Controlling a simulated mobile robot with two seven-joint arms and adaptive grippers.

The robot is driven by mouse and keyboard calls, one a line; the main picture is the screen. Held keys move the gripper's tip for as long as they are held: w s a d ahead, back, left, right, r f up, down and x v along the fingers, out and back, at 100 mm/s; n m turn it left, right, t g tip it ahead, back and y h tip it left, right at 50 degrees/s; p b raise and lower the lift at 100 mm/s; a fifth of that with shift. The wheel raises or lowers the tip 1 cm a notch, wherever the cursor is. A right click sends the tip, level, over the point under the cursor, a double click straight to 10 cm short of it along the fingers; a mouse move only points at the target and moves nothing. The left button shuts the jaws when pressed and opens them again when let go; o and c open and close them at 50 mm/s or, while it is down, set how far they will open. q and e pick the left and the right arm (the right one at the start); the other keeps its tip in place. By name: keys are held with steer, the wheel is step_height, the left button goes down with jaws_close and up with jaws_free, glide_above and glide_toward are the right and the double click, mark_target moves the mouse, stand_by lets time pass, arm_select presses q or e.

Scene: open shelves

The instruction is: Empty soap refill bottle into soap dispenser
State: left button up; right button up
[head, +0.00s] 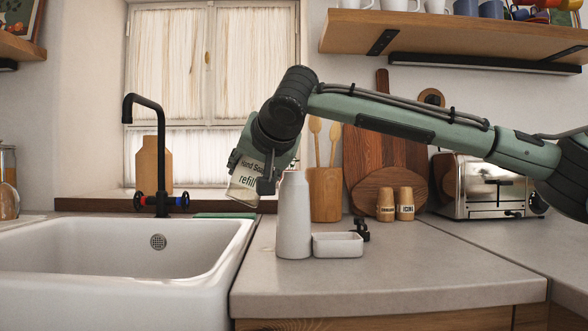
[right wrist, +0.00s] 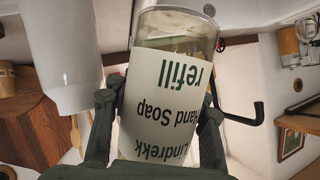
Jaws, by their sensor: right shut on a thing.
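The soap refill bottle (head: 246,180), with a white "Hand Soap refill" label and a clear lower end, is tilted in my right gripper (head: 252,170). In the right wrist view the bottle (right wrist: 168,92) lies between the two fingers of the gripper (right wrist: 158,112), which is shut on it. Its neck is hidden. The white soap dispenser (head: 294,220) stands upright and without a pump on the counter, just right of and below the held bottle. The dispenser (right wrist: 60,52) also shows at upper left in the right wrist view. My left gripper is not in view.
A small white dish (head: 338,246) and a black pump head (head: 360,229) sit right of the dispenser. The sink (head: 110,300) with a black tap (head: 160,150) is at left. A utensil holder (head: 325,195), boards and a toaster (head: 485,188) stand behind. The front counter is clear.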

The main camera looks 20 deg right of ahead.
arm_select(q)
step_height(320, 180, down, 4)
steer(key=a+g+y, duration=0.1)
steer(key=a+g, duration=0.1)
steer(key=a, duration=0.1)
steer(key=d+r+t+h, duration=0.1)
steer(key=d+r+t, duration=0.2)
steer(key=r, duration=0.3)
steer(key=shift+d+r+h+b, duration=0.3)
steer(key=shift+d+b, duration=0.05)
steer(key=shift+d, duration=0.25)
arm_select(e)
steer(key=shift+d+r+n+t+h, duration=0.15)
steer(key=shift+n+t+h, duration=0.2)
steer(key=shift+n+h, duration=0.35)
steer(key=shift+r+n+t+h, duration=0.1)
steer(key=shift+n+t+h, duration=0.25)
steer(key=shift+n+h, duration=0.35)
